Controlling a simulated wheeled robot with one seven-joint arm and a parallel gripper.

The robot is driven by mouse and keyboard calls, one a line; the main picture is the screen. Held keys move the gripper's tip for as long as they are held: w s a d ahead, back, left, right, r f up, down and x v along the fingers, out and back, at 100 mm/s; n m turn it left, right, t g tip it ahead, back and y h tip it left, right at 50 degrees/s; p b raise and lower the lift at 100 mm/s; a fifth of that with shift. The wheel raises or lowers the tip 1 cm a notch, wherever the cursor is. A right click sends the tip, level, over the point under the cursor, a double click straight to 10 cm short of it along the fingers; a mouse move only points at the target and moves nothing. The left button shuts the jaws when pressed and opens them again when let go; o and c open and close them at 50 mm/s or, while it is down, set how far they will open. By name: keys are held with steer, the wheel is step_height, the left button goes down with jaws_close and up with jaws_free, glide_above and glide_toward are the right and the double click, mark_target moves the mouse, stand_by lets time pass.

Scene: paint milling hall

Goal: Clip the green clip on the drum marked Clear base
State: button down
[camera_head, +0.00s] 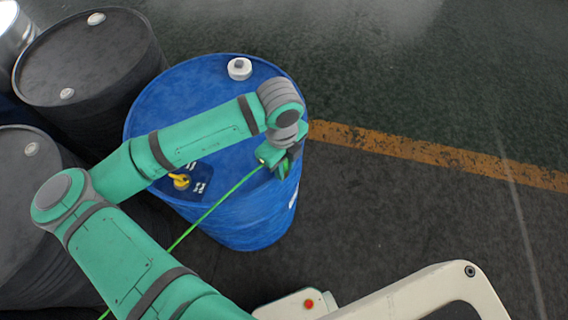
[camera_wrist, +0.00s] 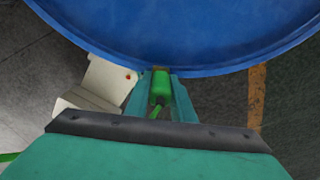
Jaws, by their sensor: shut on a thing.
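A blue drum (camera_head: 213,80) stands upright in the head view. Its rim (camera_wrist: 170,68) crosses the upper part of the wrist view. A label shows on its side, but I cannot read it. My gripper (camera_head: 279,160) is at the drum's right rim, pointing down. In the wrist view my gripper (camera_wrist: 160,80) is shut on the green clip (camera_wrist: 160,90), which is right at the rim. I cannot tell whether the clip's jaws are around the rim. A green cable (camera_head: 215,206) runs from the clip down to the left.
Black drums (camera_head: 88,55) stand close at the left, with a silver one (camera_head: 12,30) behind. Floor right of the drum is clear, crossed by an orange line (camera_head: 430,153).

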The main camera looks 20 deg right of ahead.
steer(key=c, duration=1.4)
jaws_free()
steer(key=shift+c, duration=0.2)
steer(key=r, duration=1)
steer(key=shift+w+a+r, duration=0.1)
steer(key=shift+w+r, duration=0.1)
steer(key=shift+r, duration=0.15)
